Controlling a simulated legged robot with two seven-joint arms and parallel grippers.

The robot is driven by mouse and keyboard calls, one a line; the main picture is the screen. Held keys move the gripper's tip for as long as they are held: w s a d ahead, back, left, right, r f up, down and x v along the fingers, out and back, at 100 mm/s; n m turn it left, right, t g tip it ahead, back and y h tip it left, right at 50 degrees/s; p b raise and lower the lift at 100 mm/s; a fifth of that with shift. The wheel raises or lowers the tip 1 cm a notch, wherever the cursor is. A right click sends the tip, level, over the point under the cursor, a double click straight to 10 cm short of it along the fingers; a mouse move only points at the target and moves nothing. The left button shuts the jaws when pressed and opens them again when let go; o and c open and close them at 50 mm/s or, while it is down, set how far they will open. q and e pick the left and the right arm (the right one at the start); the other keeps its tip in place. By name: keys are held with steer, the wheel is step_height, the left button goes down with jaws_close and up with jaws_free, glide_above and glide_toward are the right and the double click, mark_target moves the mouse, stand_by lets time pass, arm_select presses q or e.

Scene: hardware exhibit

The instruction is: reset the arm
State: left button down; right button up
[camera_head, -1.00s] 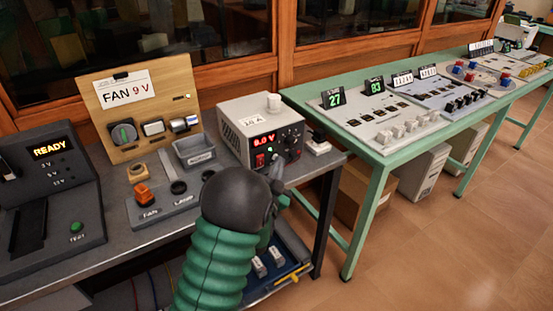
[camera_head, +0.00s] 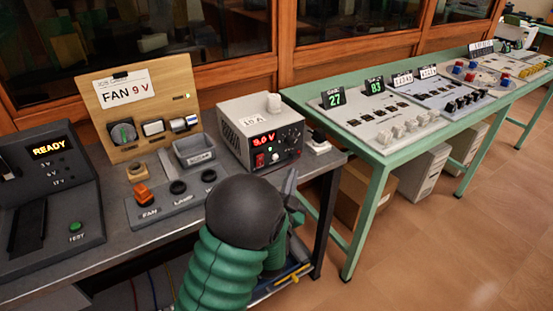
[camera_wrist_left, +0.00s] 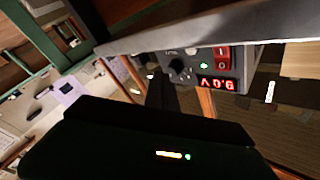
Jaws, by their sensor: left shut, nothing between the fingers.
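My left arm, with a green ribbed sleeve and a dark round wrist, reaches in from the bottom of the head view. Its gripper (camera_head: 291,183) is shut and empty, in front of and below the grey power supply (camera_head: 237,135), apart from it. The supply's red display reads 9.0 V. In the left wrist view, the supply's front panel (camera_wrist_left: 187,72) appears upside down, with a knob, a lit green lamp and a red switch. The dark fingers (camera_wrist_left: 161,92) point toward it. My right gripper is not in view.
The grey bench holds a READY tester (camera_head: 50,190), a wooden FAN 9 V board (camera_head: 145,105), a grey bin (camera_head: 194,150) and a button panel (camera_head: 170,202). A green table (camera_head: 385,155) with control panels stands at the right. My arm partly hides a blue tray below the bench edge.

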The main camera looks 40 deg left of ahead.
arm_select(q)
steer(key=shift+s, duration=0.1)
stand_by(0.3)
steer(key=s+d+f+n+g+h, duration=0.2)
steer(key=s+d+f+g+h, duration=0.25)
steer(key=d+f+g, duration=0.45)
steer(key=s+d+f+n+g+h, duration=0.1)
steer(key=s+d+f+g, duration=0.2)
steer(key=s, duration=0.6)
steer(key=s+d+f+g+h, duration=0.2)
steer(key=s+f+g, duration=0.15)
steer(key=s, duration=0.55)
steer(key=w+p+v, duration=0.2)
steer(key=p+v, duration=1)
steer(key=w+r+p+v, duration=0.1)
steer(key=w+p+v, duration=0.2)
steer(key=p+v, duration=0.9)
steer(key=shift+w+d+r+p, duration=0.25)
steer(key=shift+w+r+p, duration=0.15)
steer(key=shift+w+p, duration=0.1)
steer(key=shift+w, duration=0.1)
